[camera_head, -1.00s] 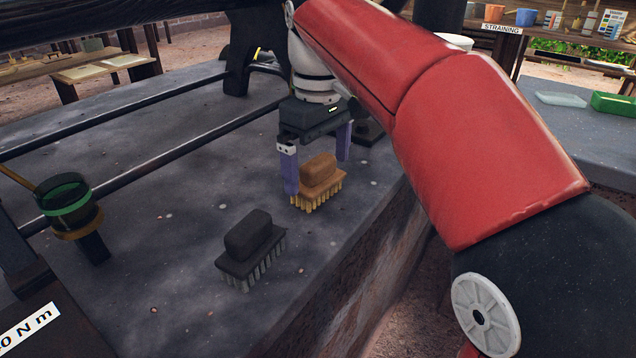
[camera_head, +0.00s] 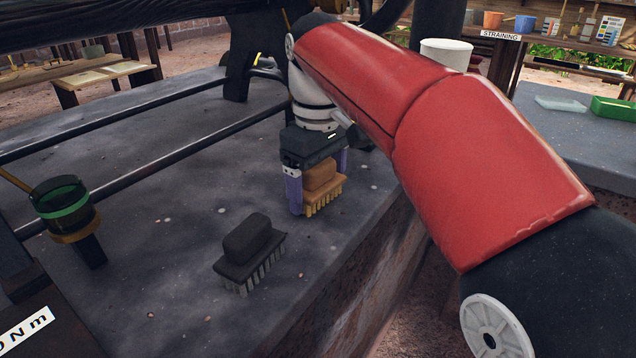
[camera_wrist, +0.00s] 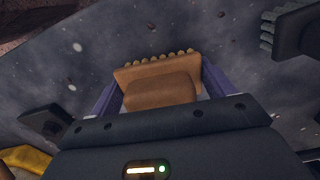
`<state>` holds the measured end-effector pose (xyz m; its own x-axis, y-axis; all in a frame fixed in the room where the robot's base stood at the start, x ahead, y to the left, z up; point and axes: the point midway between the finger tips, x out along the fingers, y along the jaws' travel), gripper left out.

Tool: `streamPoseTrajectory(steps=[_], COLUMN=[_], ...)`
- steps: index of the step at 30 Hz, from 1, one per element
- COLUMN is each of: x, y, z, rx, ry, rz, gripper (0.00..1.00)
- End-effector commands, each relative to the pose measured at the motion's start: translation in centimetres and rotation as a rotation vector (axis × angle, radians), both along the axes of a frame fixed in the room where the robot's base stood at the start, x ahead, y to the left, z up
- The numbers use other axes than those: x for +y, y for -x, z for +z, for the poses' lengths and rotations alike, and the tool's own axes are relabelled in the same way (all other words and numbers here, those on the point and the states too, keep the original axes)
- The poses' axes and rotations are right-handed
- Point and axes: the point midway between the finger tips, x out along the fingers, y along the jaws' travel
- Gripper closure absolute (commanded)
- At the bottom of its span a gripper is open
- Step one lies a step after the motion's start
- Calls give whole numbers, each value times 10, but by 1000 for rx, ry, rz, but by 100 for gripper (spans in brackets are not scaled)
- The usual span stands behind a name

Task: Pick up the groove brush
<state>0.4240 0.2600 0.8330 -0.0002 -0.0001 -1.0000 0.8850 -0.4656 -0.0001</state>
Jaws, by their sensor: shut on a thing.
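Two brushes with block handles are on the grey stone slab; which one is the groove brush I cannot tell by label. The tan brush (camera_head: 322,182), with pale bristles, is between the purple fingers of my gripper (camera_head: 317,184), which is shut on it. In the wrist view the tan brush (camera_wrist: 160,85) sits between both fingers, bristles pointing away. Whether its bristles touch the slab is hard to tell. The dark brush (camera_head: 248,250), with grey bristles, stands free on the slab nearer the camera; part of it shows in the wrist view (camera_wrist: 292,32).
A dark cup with a green band (camera_head: 65,208) stands at the left. Long dark rails (camera_head: 150,172) run across the slab (camera_head: 160,270). The slab's front edge drops off just right of the brushes. A white bucket (camera_head: 446,54) and a green tray (camera_head: 613,107) are at the back right.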

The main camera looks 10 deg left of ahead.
Motion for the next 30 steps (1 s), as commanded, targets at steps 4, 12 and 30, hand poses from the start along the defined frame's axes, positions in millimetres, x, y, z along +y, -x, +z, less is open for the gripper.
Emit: streamPoseTrajectory(steps=[4,12,30], x=[0,0,0], y=[0,-1,0], z=[4,47,100], rx=[0,-4,0], ry=[-1,-3,0], rz=[0,-1,0], gripper=[43,43,43])
